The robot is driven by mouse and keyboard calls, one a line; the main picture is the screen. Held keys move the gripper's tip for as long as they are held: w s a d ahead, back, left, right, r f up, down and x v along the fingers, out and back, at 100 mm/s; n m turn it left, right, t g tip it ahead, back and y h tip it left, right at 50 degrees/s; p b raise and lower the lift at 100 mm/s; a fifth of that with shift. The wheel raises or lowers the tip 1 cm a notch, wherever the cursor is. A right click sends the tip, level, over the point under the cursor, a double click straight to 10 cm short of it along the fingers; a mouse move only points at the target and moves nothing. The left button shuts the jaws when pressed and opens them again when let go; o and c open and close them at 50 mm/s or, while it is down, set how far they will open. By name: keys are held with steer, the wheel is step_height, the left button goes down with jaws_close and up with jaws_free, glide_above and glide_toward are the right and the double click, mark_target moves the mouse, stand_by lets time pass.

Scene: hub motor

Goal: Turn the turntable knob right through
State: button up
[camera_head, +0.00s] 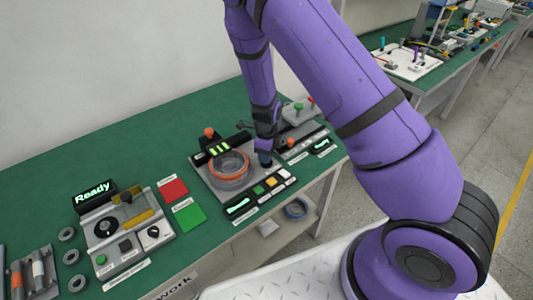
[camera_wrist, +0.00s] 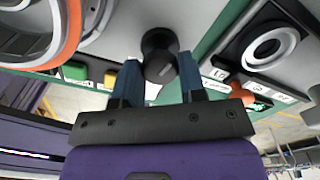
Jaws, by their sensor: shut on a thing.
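The turntable (camera_head: 229,181) is a round grey unit with an orange ring, on a grey station on the green bench. In the wrist view its orange ring (camera_wrist: 70,32) shows at the upper left. My gripper (camera_head: 264,157) points down at the right side of the turntable. In the wrist view a dark round knob (camera_wrist: 159,45) sits between the two blue fingertips of my gripper (camera_wrist: 158,70), which are shut on it. In the head view the knob is hidden by my gripper, and any pointer mark on it cannot be made out.
Green, yellow and white buttons (camera_head: 271,182) lie in front of the turntable. An orange-topped post (camera_head: 209,132) stands behind it. A station with a lit "Ready" display (camera_head: 94,194) is at the left, beside red and green pads (camera_head: 190,216). Bare green bench lies behind.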

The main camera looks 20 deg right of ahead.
steer(key=o, duration=0.9)
step_height(320, 180, up, 11)
steer(key=shift+f, duration=0.1)
stand_by(0.3)
